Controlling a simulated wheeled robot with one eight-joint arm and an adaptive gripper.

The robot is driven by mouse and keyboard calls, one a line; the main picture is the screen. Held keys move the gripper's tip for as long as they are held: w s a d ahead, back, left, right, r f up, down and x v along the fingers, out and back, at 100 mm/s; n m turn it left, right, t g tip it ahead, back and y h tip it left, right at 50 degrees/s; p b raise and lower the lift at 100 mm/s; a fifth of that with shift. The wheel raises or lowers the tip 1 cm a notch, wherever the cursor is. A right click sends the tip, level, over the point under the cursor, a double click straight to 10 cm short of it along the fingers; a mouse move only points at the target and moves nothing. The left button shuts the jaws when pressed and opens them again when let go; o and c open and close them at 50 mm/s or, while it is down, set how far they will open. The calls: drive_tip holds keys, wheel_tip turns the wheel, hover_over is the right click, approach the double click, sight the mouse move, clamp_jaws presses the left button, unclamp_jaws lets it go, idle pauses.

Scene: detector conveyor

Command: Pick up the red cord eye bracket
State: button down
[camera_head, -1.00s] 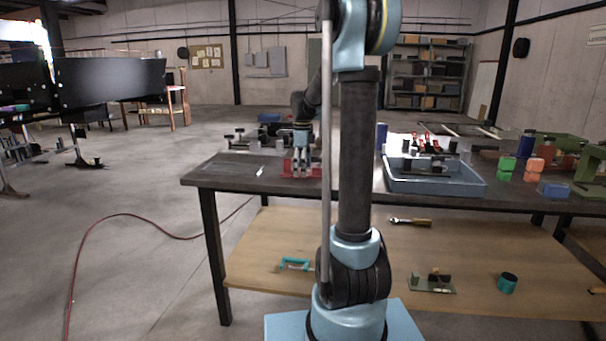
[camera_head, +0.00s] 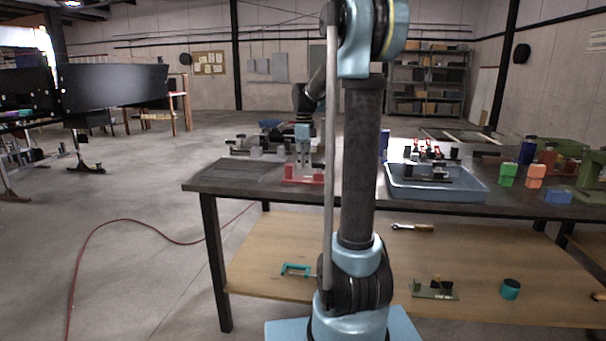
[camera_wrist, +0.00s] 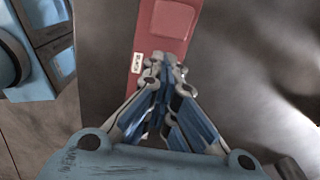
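The red cord eye bracket (camera_head: 304,180) is low and long, at the near left part of the dark workbench top. In the wrist view its red body (camera_wrist: 165,32), with a small white label, runs up from my fingertips. My gripper (camera_head: 304,165) points straight down over the middle of the bracket. In the wrist view the two fingers of my gripper (camera_wrist: 167,68) come together at the bracket and look shut on its middle part. The fingers hide the gripped part. I cannot tell whether the bracket's underside touches the bench.
A blue tray (camera_head: 440,193) with parts stands right of my arm. A flat dark plate (camera_head: 235,171) lies left of the bracket, with grey fixtures (camera_head: 255,146) behind. Green and orange blocks (camera_head: 508,172) stand at the right. A lower shelf (camera_head: 260,250) holds a teal clamp.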

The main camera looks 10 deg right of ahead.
sight(304, 178)
drive_tip(key=shift+r, duration=2.8)
drive_tip(key=c, duration=2.4)
unclamp_jaws()
drive_tip(key=shift+c, duration=2.4)
unclamp_jaws()
